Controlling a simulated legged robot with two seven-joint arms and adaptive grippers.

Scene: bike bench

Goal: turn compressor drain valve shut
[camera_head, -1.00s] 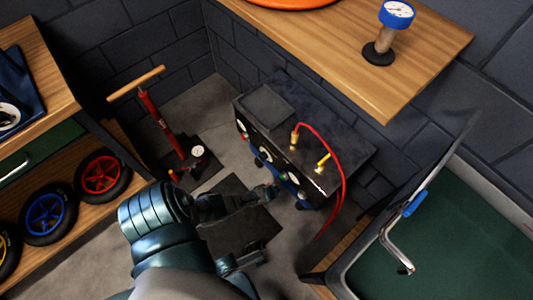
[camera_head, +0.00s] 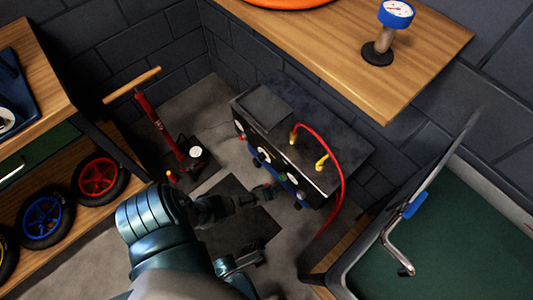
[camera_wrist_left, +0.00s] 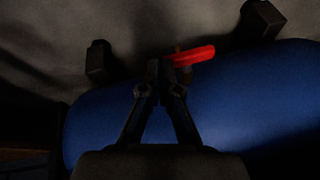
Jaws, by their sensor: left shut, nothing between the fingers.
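The compressor (camera_head: 320,170) stands on the floor by the wall, with a dark top, gauges on its front and blue parts low down. In the left wrist view its blue tank (camera_wrist_left: 240,105) fills much of the picture, and a red valve lever (camera_wrist_left: 192,57) sticks out at the tank's edge, pointing right and slightly up. My left gripper (camera_head: 270,192) is low at the compressor's front. In the wrist view its fingertips (camera_wrist_left: 162,70) are together and empty, at the lever's left end; whether they touch it I cannot tell. The valve body is mostly hidden.
A red floor pump (camera_head: 160,125) stands left of the compressor. A red hose (camera_head: 342,180) arches over the compressor's right side. A wooden bench (camera_head: 400,60) overhangs behind, a green-lined cart (camera_head: 460,230) stands right, and wheels (camera_head: 98,177) sit on a left shelf.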

